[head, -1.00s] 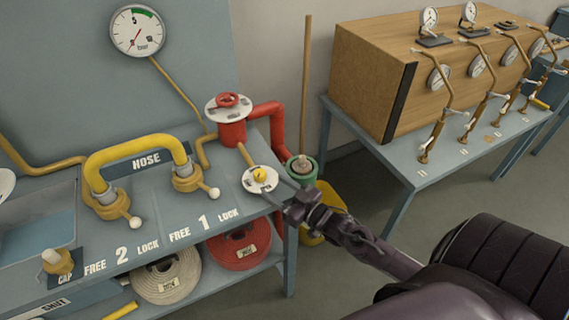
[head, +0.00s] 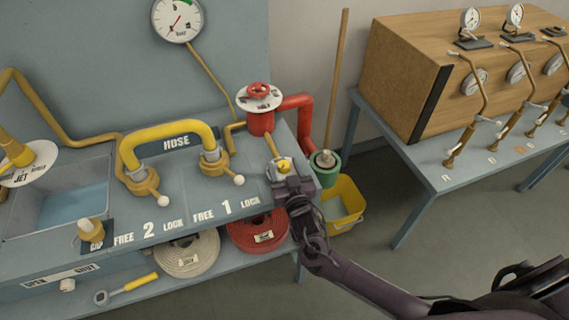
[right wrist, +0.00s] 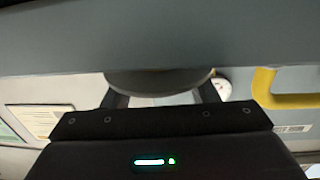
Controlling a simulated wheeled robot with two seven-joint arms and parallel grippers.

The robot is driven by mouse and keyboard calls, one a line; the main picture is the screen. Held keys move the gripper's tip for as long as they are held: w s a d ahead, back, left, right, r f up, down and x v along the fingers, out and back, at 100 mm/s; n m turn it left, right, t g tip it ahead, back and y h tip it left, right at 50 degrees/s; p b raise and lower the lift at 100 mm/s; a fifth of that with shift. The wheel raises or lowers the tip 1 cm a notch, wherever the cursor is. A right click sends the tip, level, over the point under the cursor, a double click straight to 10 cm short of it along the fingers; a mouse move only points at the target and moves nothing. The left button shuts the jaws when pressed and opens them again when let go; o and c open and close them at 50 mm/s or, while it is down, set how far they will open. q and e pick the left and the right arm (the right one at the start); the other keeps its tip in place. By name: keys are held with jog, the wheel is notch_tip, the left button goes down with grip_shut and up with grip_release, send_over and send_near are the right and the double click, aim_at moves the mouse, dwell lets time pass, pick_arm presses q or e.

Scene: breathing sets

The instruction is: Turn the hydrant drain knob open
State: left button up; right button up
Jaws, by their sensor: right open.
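The hydrant is a red post (head: 262,123) with a red handwheel (head: 260,89) over a white disc, on the blue-grey bench. In front of it a small yellow knob (head: 284,165) sits on a white dial, joined to the post by a yellow pipe. My right gripper (head: 284,176) is open, right at the knob on the bench's front corner. Its fingers hide most of the dial, and I cannot tell whether they touch the knob. The right wrist view shows the underside of a pale round disc (right wrist: 160,81) between the open fingers. My left gripper is not in view.
A yellow hose loop (head: 165,132) and a pressure gauge (head: 178,18) are to the left.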

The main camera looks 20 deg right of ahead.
jog(key=shift+w, duration=0.5)
jog(key=shift+c, duration=0.3)
jog(key=c, duration=0.9)
